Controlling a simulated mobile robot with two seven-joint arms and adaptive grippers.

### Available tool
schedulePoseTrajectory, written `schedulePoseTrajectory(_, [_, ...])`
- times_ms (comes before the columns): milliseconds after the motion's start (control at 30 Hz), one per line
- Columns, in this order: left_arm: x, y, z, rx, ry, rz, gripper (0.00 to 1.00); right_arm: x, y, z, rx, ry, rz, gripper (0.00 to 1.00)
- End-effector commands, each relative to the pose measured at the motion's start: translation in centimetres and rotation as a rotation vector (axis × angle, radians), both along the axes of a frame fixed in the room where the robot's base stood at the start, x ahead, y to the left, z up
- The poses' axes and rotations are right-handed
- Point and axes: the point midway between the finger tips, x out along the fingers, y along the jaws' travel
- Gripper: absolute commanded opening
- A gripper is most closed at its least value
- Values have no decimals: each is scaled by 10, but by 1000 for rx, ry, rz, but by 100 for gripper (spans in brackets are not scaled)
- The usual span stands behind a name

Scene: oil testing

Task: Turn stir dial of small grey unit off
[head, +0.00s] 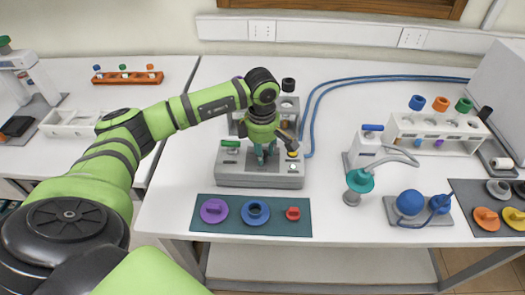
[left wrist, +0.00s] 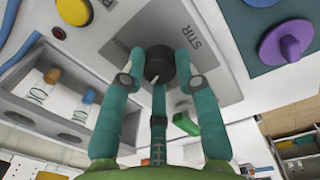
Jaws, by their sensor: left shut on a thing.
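The small grey unit (head: 235,180) stands on the white table, with a yellow button (head: 293,153) at its right and a green switch (head: 230,144) at its left. My left gripper (head: 265,160) reaches down over the middle of its top. In the left wrist view, the black stir dial (left wrist: 160,63) sits beside the printed word STIR. The teal fingers of my left gripper (left wrist: 160,72) are on both sides of the dial, shut on it. A pale pointer mark on the dial points toward the palm. In the head view the dial is hidden by the gripper. My right gripper is not in view.
A dark mat (head: 275,230) with purple, blue and red pieces lies in front of the unit. A grey rack (head: 290,115) stands behind it, and a blue hose (head: 325,92) runs past. A white dispenser (head: 368,145) with a teal head stands to the right.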

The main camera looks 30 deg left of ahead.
Motion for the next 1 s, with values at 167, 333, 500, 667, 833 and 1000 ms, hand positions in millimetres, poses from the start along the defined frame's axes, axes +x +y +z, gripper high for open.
schedulePoseTrajectory(167, [0,-1,-3,-3,-1,90,0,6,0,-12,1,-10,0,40])
schedulePoseTrajectory(333, [1,-1,-4,-2,-1,220,0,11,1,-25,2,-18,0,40])
schedulePoseTrajectory(500, [1,-1,-4,-3,0,360,0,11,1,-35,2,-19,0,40])
schedulePoseTrajectory(667, [1,-2,-3,-3,1,477,0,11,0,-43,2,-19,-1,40])
schedulePoseTrajectory(833, [1,-2,-2,-3,0,575,0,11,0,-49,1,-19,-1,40])
schedulePoseTrajectory(1000, [1,-1,-1,-2,0,638,0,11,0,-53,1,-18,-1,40])
